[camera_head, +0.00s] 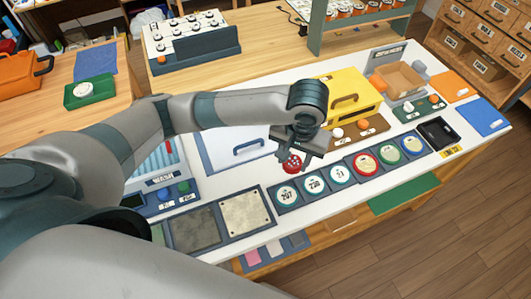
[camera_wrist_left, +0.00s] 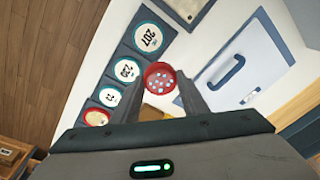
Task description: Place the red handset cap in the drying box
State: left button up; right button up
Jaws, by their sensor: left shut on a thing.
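My left gripper (camera_head: 292,153) is shut on the red handset cap (camera_head: 292,164), a small round red piece with pale dots on its face. In the left wrist view the cap (camera_wrist_left: 159,77) sits between the two fingertips (camera_wrist_left: 166,88). It is held over the white worktop beside the row of dials. No label naming the drying box is readable. A yellow box (camera_head: 337,90) with a handle stands behind and to the right of the gripper. A white panel with a blue handle (camera_head: 247,147) lies to its left, and also shows in the left wrist view (camera_wrist_left: 232,68).
White-faced dials (camera_head: 314,184) and coloured-rim dials (camera_head: 366,164) line the front, ending at a black tray (camera_head: 437,132). An open cardboard box (camera_head: 397,78) stands at back right.

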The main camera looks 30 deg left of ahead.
pick_arm(q)
jog(key=p, duration=0.2)
send_over(268, 166)
notch_tip(268, 166, down, 5)
jog(key=shift+s+d+r, duration=0.1)
jog(key=shift+d, duration=0.05)
notch_tip(268, 166, down, 3)
jog(key=shift+f+p, duration=0.2)
jog(key=shift+p, duration=0.4)
jog(key=shift+f, duration=0.3)
jog(key=o, duration=0.7)
jog(key=shift+f, duration=0.1)
jog(key=shift+o, duration=0.2)
